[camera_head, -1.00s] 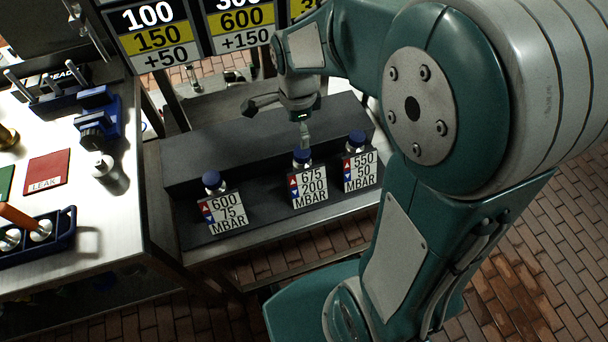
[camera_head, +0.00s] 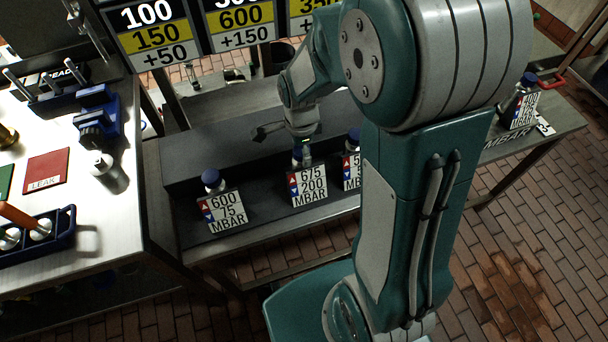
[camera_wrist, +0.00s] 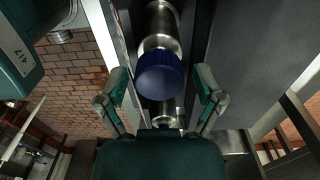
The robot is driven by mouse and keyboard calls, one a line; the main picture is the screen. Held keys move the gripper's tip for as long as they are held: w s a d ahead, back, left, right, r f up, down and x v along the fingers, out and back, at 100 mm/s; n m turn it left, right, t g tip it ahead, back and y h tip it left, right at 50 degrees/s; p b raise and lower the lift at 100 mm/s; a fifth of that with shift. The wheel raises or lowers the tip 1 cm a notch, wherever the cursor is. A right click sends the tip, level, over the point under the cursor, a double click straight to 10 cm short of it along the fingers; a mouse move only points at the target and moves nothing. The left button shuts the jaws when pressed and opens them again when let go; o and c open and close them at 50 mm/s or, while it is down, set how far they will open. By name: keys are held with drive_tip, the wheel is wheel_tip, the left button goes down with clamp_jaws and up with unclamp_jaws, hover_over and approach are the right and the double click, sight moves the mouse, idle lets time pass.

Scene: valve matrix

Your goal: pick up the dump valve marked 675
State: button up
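The dump valve marked 675 (camera_head: 298,155) stands in the middle of the dark rack, its blue cap up. Its label plate (camera_head: 308,186) reads 675, 200 MBAR and sits in front of it. My gripper (camera_head: 304,145) is right at its cap, partly covering it in the head view. In the wrist view, the blue cap (camera_wrist: 160,76) and metal body show between the two spread fingers of my gripper (camera_wrist: 161,85). The fingers are open, with visible gaps on both sides of the cap.
The valve marked 600 (camera_head: 212,181) stands to the left. A valve to the right (camera_head: 353,140) is partly hidden by my arm, as is its plate. The raised back step of the rack (camera_head: 215,155) runs behind them. Another valve (camera_head: 526,84) stands at far right.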

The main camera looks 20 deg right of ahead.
clamp_jaws()
drive_tip(key=shift+r, duration=0.1)
